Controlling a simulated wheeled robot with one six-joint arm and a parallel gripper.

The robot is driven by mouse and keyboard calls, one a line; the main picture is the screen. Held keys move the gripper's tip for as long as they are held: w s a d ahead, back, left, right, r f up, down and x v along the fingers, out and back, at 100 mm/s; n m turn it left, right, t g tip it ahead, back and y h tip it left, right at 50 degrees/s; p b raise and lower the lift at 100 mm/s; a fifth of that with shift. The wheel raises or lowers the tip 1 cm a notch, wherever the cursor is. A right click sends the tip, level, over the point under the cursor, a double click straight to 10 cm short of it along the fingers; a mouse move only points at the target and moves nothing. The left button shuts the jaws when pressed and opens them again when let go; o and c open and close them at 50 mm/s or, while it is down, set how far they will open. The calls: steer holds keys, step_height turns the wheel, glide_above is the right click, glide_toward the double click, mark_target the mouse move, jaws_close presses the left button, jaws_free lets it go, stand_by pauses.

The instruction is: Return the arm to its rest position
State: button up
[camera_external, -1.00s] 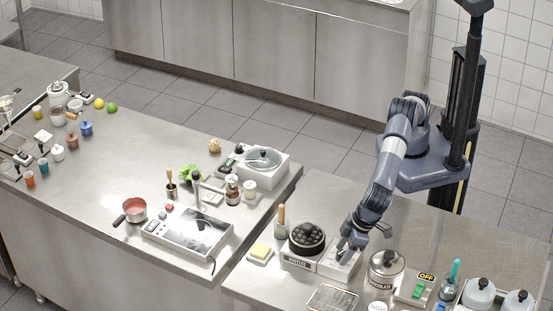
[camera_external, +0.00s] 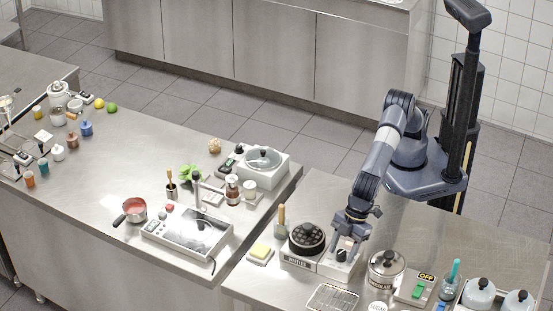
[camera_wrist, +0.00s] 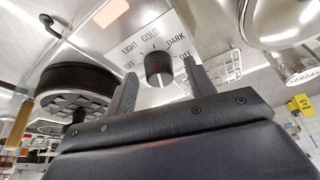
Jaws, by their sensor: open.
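My gripper (camera_external: 348,243) hangs over the right end of the waffle maker (camera_external: 299,262) on the right counter, fingers pointing down. Its two fingers are open and empty, and they also show in the wrist view (camera_wrist: 160,75). A black knob (camera_wrist: 158,66) lies between and beyond the fingertips in that view, on a panel marked LIGHT, GOLD, DARK and OFF. The knob (camera_external: 341,255) also shows just below the fingers in the external view. I cannot tell whether a finger touches it. My arm is bent, reaching down from the column.
A lidded steel canister (camera_external: 386,270) stands close to the right of my gripper. The black round waffle plate (camera_external: 306,237) is close on the left. A switch box (camera_external: 415,288) and pale lidded pots (camera_external: 479,293) stand farther right. The counter (camera_external: 440,238) behind the canister is bare.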

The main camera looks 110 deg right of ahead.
steer(key=n+b, duration=0.1)
steer(key=n, duration=0.1)
steer(key=n+g+y+b, duration=0.1)
steer(key=n+b, duration=0.1)
steer(key=shift+w+d+f+b, duration=0.1)
steer(key=shift+f+b, duration=0.1)
steer(key=shift+b, duration=0.1)
steer(key=n+g+y+b, duration=0.1)
steer(key=n+b, duration=0.1)
steer(key=n, duration=0.1)
steer(key=shift+n+b, duration=0.3)
steer(key=shift+b, duration=0.05)
steer(key=shift+d+r, duration=0.15)
steer(key=shift+r, duration=0.4)
steer(key=shift+v, duration=0.75)
stand_by(1.4)
